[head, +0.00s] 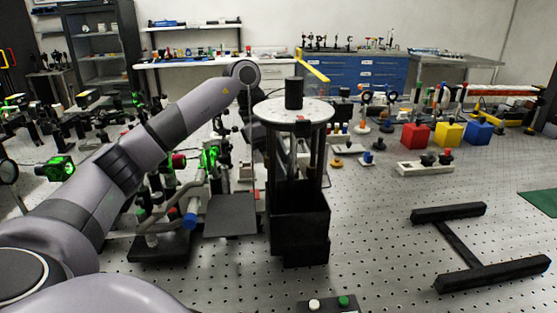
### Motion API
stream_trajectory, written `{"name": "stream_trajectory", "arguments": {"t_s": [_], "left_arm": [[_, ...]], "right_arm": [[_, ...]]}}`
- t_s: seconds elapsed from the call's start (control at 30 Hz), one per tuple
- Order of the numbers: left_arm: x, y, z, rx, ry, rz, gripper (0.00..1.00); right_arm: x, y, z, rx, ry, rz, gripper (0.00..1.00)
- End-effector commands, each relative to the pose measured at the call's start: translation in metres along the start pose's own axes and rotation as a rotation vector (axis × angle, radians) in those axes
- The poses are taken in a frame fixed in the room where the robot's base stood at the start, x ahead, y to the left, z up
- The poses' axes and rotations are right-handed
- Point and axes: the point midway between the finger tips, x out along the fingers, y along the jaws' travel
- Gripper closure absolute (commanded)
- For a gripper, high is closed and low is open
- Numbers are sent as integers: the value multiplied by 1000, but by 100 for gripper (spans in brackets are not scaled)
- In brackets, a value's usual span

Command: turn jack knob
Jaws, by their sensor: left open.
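The jack (300,215) looks to be the tall black stand on the bench at centre. It has dark upright posts and a boxy black base. A round pale plate (265,113) tops it, with a black cylinder (294,93) standing on the plate. I cannot clearly make out a knob on it. My left arm reaches in from the left, and its far joint is raised behind and left of the plate. My left gripper (258,138) is a dark shape just left of the posts, largely hidden behind the stand. It is open. My right gripper is not in view.
Optical mounts and cables crowd the bench left of the stand, with a flat dark plate (231,214) beside it. A black H-shaped frame (457,244) lies at right. Red (416,136), yellow (448,133) and blue (478,134) blocks stand behind. A button box (329,305) sits in front.

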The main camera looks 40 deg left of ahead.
Motion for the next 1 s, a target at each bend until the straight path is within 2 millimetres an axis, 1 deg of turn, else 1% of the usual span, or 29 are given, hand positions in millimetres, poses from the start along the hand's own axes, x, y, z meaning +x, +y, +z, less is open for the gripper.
{"name": "stream_trajectory", "arguments": {"t_s": [0.13,0.17,0.2,0.27,0.3,0.47,0.57,0.8,1.0], "left_arm": [[0,0,0,0,0,0,47],[0,0,0,0,0,0,54],[0,0,0,0,0,0,67],[0,0,0,0,0,0,86],[0,0,0,0,0,0,100],[-1,0,0,4,0,-3,100],[-3,0,2,33,0,-16,100],[-5,1,3,204,-1,-88,100],[-2,2,2,335,0,-142,100]], "right_arm": [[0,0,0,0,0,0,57],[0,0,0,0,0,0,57],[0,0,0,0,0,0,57],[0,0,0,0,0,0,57],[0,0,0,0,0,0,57],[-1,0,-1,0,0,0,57],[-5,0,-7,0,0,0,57],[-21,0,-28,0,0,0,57],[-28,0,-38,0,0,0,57]]}}
